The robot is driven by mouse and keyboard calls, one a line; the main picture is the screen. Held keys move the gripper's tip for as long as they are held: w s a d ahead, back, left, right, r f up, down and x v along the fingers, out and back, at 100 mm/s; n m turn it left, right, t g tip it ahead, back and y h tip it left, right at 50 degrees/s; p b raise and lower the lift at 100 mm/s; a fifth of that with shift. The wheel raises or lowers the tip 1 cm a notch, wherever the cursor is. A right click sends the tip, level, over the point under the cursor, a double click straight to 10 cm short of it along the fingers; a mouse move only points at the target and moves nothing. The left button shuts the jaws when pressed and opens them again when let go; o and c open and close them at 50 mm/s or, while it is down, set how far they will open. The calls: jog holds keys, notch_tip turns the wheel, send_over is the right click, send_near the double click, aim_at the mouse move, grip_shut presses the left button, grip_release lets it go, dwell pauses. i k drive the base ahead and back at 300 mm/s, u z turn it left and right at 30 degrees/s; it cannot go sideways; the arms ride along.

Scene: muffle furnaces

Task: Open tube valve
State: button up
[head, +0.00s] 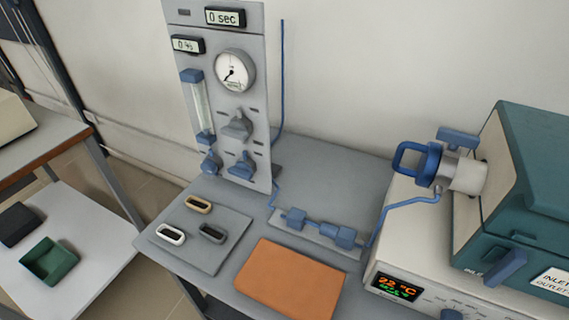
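A tube furnace with a teal housing (540,150) stands at the right. Its pale tube end (464,174) sticks out to the left and carries a blue clamp with a loop handle (415,162). A blue lever-like piece (458,137) sits above the tube end. A thin blue hose (392,207) runs from the tube end down to blue inline fittings (320,228) on the bench. The grey panel (220,95) has a grey knob (238,127) and blue knobs (243,166), (211,163). I cannot tell which part is the tube valve. My gripper is not in view.
An orange mat (290,280) and a grey tray (205,255) with several small boats lie on the bench. The furnace display (396,287) reads about 22 °C. A lower white table (90,250) with a green box (48,262) stands at the left.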

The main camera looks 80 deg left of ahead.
aim_at(241, 170)
jog(key=u, duration=4.45)
jog(key=k, duration=0.45)
jog(key=z, duration=0.95)
